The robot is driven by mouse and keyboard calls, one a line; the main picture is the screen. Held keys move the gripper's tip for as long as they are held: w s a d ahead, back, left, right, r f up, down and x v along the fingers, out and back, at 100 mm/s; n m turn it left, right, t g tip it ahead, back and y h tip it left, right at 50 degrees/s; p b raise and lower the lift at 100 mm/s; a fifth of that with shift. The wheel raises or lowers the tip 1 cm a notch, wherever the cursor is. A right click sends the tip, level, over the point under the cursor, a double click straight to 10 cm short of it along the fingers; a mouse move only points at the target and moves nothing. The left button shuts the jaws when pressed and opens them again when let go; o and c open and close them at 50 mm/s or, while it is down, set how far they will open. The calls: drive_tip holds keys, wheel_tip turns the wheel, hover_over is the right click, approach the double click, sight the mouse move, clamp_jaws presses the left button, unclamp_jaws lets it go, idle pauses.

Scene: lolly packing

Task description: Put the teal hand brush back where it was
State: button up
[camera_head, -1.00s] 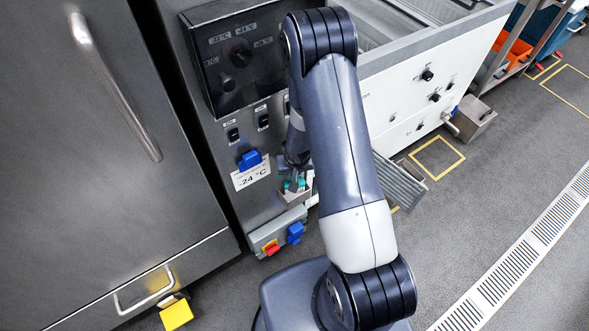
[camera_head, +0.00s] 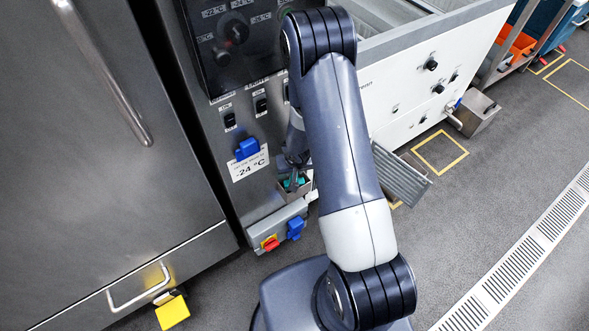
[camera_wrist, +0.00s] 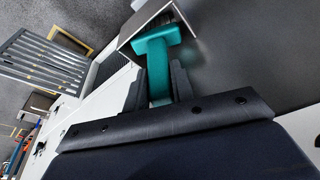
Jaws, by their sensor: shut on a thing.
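The teal hand brush (camera_wrist: 157,48) is between the fingers of my gripper (camera_wrist: 158,84) in the wrist view. Its far end is at the mouth of a small metal holder box (camera_wrist: 130,30), with dark bristles partly showing inside. In the head view a bit of the teal brush (camera_head: 292,183) shows at the small metal holder (camera_head: 297,192) on the front of the steel machine. My gripper (camera_head: 294,172) is shut on the brush there, partly hidden by my arm. How deep the brush sits in the holder I cannot tell.
A slatted metal rack (camera_head: 400,178) sticks out to the right.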

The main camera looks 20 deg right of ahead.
drive_tip(key=shift+f+b, duration=0.45)
drive_tip(key=o, duration=1.1)
drive_tip(key=shift+c, duration=0.2)
drive_tip(key=p+v, duration=0.6)
drive_tip(key=v, duration=0.4)
drive_tip(key=shift+s+r, duration=0.15)
drive_tip(key=shift+r, duration=0.25)
